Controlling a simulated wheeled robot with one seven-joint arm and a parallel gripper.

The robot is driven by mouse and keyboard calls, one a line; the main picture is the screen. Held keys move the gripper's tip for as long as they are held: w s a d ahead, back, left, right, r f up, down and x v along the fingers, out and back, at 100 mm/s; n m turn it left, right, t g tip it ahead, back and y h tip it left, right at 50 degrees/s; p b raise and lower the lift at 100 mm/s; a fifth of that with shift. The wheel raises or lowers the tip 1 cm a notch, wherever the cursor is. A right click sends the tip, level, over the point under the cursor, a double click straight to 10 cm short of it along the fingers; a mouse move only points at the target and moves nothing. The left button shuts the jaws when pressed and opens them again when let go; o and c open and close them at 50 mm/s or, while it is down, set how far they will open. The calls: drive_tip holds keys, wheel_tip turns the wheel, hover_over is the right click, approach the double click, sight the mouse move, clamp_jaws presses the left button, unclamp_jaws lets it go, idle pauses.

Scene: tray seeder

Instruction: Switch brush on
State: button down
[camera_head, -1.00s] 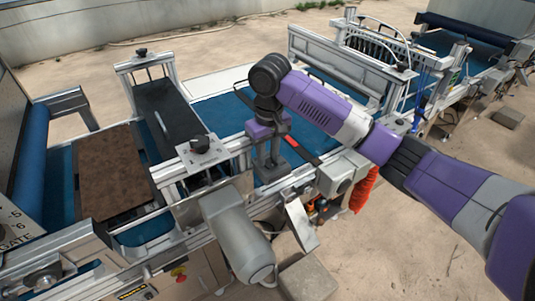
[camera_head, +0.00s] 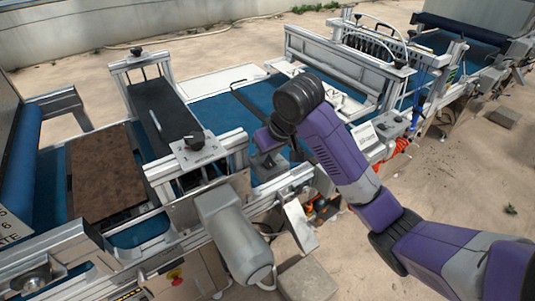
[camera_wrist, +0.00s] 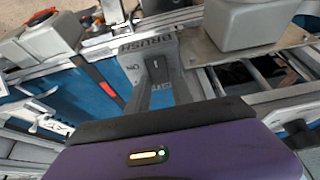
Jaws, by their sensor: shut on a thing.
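The brush switch is a small dark lever (camera_wrist: 155,72) on a grey plate (camera_wrist: 188,82) lettered BRUSH, upside down in the wrist view. In the head view its grey mount (camera_head: 268,167) stands at the near edge of the blue belt. My gripper (camera_head: 267,147) is down at this mount and shut on the brush switch. Its purple body (camera_wrist: 175,155) fills the bottom of the wrist view. I cannot tell the lever's exact position.
A black bar (camera_head: 250,107) lies across the blue belt (camera_head: 215,112) beside my gripper. A grey motor (camera_head: 232,235) hangs at the near side. A white-labelled box (camera_head: 366,137) is right of my arm.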

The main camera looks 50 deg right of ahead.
sight(273, 167)
drive_tip(key=c, duration=1.1)
unclamp_jaws()
drive_tip(key=shift+r, duration=0.1)
drive_tip(key=p+v, duration=0.2)
drive_tip(key=v, duration=0.4)
drive_tip(key=shift+r, duration=0.25)
drive_tip(key=shift+s+a+r+p, duration=0.15)
drive_tip(key=shift+s+r+p, duration=0.25)
drive_tip(key=shift+r+p, duration=0.15)
drive_tip(key=shift+w, duration=0.1)
